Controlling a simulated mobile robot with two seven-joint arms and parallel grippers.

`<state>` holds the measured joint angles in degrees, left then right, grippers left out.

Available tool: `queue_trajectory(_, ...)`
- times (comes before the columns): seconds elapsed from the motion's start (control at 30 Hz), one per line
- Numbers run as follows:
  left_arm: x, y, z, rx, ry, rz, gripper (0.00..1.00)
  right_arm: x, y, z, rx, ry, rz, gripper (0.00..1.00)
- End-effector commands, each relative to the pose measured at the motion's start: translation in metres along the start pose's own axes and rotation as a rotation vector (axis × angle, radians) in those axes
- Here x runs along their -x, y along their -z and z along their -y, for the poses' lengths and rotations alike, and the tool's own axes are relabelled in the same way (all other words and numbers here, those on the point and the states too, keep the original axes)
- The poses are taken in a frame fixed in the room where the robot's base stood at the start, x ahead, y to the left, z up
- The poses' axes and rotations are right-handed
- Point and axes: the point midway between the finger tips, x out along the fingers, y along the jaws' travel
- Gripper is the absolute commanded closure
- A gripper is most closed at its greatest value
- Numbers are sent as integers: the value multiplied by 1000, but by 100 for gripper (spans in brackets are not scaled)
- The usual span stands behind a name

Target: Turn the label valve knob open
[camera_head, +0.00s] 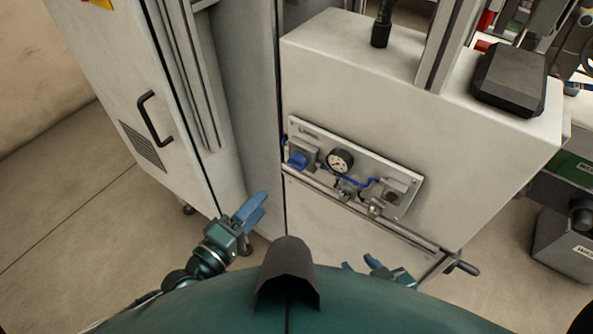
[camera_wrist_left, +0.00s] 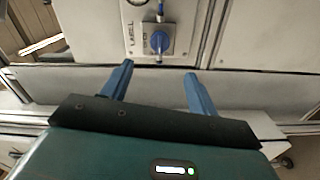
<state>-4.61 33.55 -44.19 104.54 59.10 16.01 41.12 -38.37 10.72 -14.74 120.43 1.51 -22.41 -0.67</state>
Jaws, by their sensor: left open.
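The blue label valve knob (camera_head: 297,160) sits at the left end of a grey valve panel (camera_head: 352,149) on a pale machine cabinet. In the left wrist view the knob (camera_wrist_left: 160,42) is on a square plate beside the lettering "LABEL". My left gripper (camera_head: 262,203) is open and empty, below and left of the knob and apart from it. In the left wrist view its two blue fingers (camera_wrist_left: 158,70) are spread, with the knob showing beyond the gap between them. My right gripper (camera_head: 358,262) is low in the head view, below the panel; its fingers look apart, with nothing seen between them.
The panel also carries a round gauge (camera_head: 340,161), blue tubing and small fittings. A rail with a dark handle (camera_head: 467,267) runs below it. A tall cabinet with a black door handle (camera_head: 154,118) stands at the left. Open floor (camera_head: 70,215) lies at the left.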

Motion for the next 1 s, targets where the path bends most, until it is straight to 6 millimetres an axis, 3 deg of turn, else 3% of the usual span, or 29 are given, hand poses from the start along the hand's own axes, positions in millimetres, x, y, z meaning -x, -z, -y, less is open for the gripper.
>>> queue_trajectory(0.17, -22, 1, -2, 2, -5, -3, 41, 2, 2, 2, -3, 2, 1, 64)
queue_trajectory(0.6, -108, 0, -2, -1, -3, 0, 41, 1, -2, 1, -20, -8, 17, 64)
queue_trajectory(0.8, -127, 0, -1, 0, -1, 0, 41, 0, -3, 1, -19, -9, 19, 64)
queue_trajectory(1.0, -130, 0, -1, 0, -1, 0, 41, 1, -2, 0, -16, -9, 16, 64)
